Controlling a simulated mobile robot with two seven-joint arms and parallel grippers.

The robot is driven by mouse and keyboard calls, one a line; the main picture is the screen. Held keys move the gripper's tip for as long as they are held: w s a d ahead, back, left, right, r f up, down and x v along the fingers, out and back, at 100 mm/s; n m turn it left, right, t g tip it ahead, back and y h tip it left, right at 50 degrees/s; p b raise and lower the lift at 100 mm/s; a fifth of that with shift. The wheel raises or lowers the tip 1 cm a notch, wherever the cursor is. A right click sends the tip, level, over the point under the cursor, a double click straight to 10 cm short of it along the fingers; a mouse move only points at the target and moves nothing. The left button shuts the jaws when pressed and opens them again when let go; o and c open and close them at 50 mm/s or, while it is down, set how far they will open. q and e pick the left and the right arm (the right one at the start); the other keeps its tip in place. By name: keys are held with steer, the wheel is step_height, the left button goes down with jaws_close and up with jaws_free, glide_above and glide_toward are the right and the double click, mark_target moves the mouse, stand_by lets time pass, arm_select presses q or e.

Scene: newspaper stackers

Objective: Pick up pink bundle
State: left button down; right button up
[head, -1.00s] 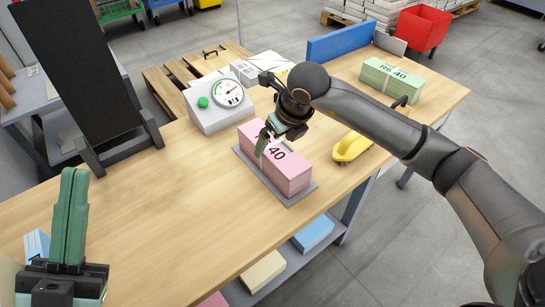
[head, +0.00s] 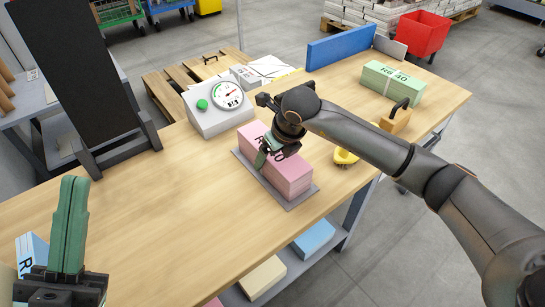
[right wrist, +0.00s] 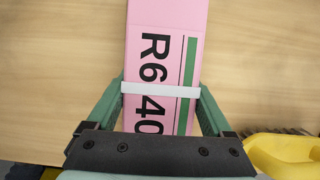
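The pink bundle (head: 285,170), marked with black R6 40 lettering and a green stripe, lies on a thin grey mat (head: 300,201) on the wooden table. A white strap crosses it. My right gripper (head: 266,152) is over the bundle in the head view. In the right wrist view its green fingers (right wrist: 161,95) stand on either side of the bundle (right wrist: 165,45) near the strap, spread wide. Firm contact with the sides cannot be made out. My left gripper (head: 70,185) is at the lower left, away from the bundle, its fingers together and empty.
A white dial scale (head: 219,107) stands behind the bundle. A yellow tool (head: 344,157) is partly hidden by my right arm and also shows in the right wrist view (right wrist: 282,155). A green bundle (head: 391,83) and a blue divider (head: 340,46) are farther back. The table's left middle is clear.

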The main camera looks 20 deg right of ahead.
jaws_close()
steer(key=shift+w+r, duration=0.1)
steer(key=shift+r, duration=0.1)
stand_by(0.4)
